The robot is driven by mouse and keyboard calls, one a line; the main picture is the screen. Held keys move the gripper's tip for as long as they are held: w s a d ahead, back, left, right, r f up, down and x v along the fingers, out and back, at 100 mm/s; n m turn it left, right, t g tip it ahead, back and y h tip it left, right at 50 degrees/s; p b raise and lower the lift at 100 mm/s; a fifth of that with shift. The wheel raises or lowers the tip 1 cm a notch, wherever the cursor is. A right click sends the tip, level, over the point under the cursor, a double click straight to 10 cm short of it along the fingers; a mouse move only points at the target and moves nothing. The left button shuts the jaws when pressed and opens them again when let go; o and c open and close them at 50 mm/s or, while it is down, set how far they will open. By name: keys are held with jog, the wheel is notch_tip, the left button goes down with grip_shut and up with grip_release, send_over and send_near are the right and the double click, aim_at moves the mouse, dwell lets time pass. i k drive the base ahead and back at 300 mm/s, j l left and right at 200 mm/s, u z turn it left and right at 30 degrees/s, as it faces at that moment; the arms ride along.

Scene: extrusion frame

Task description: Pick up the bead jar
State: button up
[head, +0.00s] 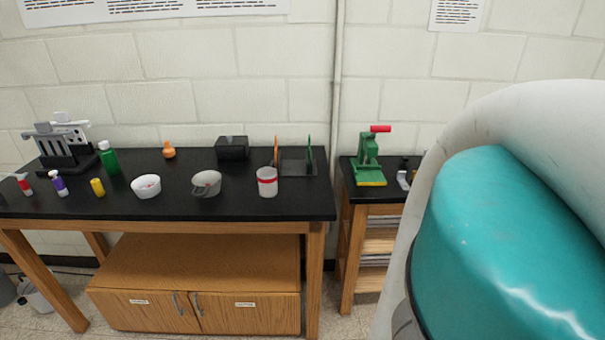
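A small white or clear jar with red bands (267,182) stands upright near the right part of the black-topped table (225,207); it looks like the bead jar, though its contents are too small to tell. A white bowl (146,190) with something reddish inside stands further left. A grey-white rounded vessel (207,180) with a dark part at its front is between the bowl and the jar. My gripper is not in view. A large white and teal link of my own arm fills the right side of the head view.
A black box (232,148) and a dark holder with orange and green uprights (297,167) stand behind the jar. Several small bottles, including a green one (109,160), are at left. A green press (368,160) stands on a separate side table. The table's front right corner is clear.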

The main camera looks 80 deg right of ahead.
aim_at(267, 176)
jog(key=z, duration=1.45)
